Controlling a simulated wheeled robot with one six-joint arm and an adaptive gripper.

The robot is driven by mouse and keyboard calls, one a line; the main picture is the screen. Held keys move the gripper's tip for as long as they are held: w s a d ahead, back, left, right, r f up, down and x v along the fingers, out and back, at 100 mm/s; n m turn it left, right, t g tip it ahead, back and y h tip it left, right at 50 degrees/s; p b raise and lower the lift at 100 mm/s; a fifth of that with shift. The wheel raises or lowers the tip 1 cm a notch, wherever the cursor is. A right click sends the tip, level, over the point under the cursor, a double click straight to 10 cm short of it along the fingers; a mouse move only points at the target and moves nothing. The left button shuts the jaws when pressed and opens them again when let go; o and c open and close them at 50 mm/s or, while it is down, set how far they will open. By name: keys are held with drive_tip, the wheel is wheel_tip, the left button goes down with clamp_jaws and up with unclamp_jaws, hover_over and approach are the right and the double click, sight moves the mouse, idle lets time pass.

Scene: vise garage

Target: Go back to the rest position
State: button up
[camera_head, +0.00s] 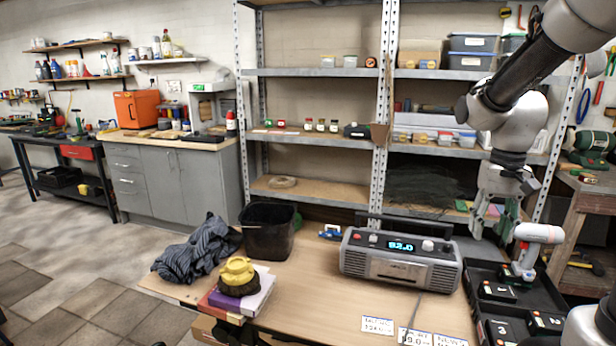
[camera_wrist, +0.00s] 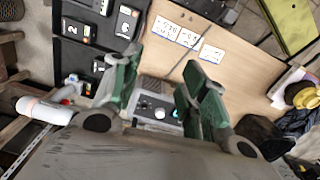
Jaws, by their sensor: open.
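My gripper (camera_head: 493,215) hangs from my arm at the right of the head view, with green fingers pointing down. It is above the table near the right end of the grey radio (camera_head: 400,259). In the wrist view my gripper (camera_wrist: 152,88) shows its two green fingers spread apart with nothing between them. The radio (camera_wrist: 153,108) shows beyond and between the fingers, partly hidden by them. Its display reads about 92.0 in the head view.
A white and red drill (camera_head: 535,245) stands by a black case (camera_head: 510,310) at the right. Paper labels (camera_head: 378,325), a black bin (camera_head: 267,232), a dark cloth (camera_head: 196,250) and a yellow object (camera_head: 238,272) on books share the table (camera_head: 320,290). Metal shelves (camera_head: 310,72) stand behind.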

drive_tip(key=s+a+r+n+t, duration=0.1)
drive_tip(key=s+r+t, duration=0.1)
drive_tip(key=s, duration=0.5)
drive_tip(key=s+a+r+n+t, duration=0.1)
drive_tip(key=s+r+t, duration=0.1)
drive_tip(key=s+r, duration=0.3)
drive_tip(key=shift+s+a+n+t, duration=0.3)
drive_tip(key=shift+s+a, duration=0.05)
drive_tip(key=shift+s, duration=1.2)
